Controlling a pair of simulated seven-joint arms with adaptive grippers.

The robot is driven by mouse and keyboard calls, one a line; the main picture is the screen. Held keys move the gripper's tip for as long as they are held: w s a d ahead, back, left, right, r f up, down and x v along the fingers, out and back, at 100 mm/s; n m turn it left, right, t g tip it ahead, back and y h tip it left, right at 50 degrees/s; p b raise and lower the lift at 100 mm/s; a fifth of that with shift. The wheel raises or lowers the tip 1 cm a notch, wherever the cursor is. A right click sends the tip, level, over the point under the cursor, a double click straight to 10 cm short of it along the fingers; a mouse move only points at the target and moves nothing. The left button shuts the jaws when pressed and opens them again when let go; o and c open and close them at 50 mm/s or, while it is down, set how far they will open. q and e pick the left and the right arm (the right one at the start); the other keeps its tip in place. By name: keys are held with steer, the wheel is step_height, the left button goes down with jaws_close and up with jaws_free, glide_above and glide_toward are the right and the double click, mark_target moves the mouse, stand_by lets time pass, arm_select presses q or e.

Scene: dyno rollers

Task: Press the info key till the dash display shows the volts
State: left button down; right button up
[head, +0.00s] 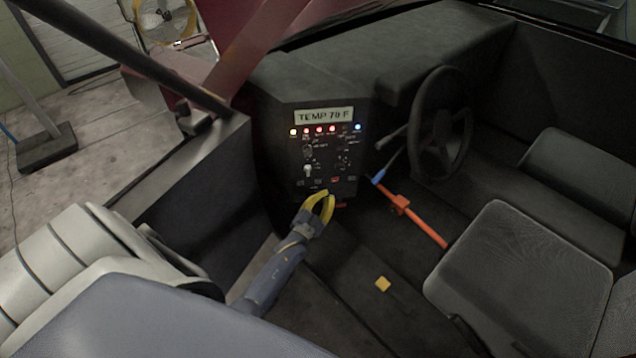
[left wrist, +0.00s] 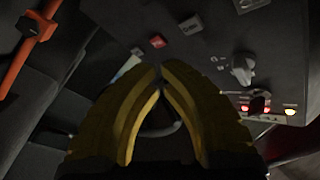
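The dash display (head: 324,116) on the dark centre panel reads "TEMP 70 F". Below it are a row of lit lamps, knobs and a bottom row of small keys. My left gripper (head: 326,196) is just below that row, its yellow fingers curved together and empty. In the left wrist view its fingertips (left wrist: 163,68) meet, close to the panel. A red key (left wrist: 158,41) and a grey key (left wrist: 190,25) lie just beyond the tips. The key labels are too small to read, so I cannot tell which is the info key. My right gripper does not show.
An orange bar (head: 422,222) with a blue end slants across the floor right of the panel. The steering wheel (head: 441,124) and a dark seat (head: 520,265) are to the right. A yellow block (head: 383,284) lies on the floor.

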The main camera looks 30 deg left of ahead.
arm_select(q)
steer(key=shift+s+d, duration=0.45)
steer(key=shift+s, duration=0.1)
stand_by(0.4)
steer(key=s+d+f+n+g, duration=0.1)
steer(key=s+d+f+g, duration=0.15)
steer(key=s+f, duration=0.6)
steer(key=s+d+f+g+h, duration=0.15)
steer(key=s+f+g, duration=0.35)
steer(key=f, duration=0.6)
steer(key=s+d+f+n+g, duration=0.1)
steer(key=s+d+f+g, duration=0.15)
steer(key=s+f, duration=0.65)
steer(key=s+f+g, duration=0.2)
steer(key=s+f, duration=0.3)
steer(key=s, duration=0.6)
steer(key=s+d+f+g, duration=0.1)
steer(key=s+f+g, duration=0.2)
steer(key=s, duration=0.8)
steer(key=s+d+f+g, duration=0.1)
steer(key=s+f+g, duration=0.1)
steer(key=s+f, duration=0.4)
steer(key=s, duration=0.5)
steer(key=shift+s+d+f+n+g, duration=0.25)
steer(key=shift+s+f+n+g, duration=0.1)
steer(key=shift+n+g, duration=0.05)
steer(key=c, duration=2.2)
jaws_free()
steer(key=shift+w, duration=0.1)
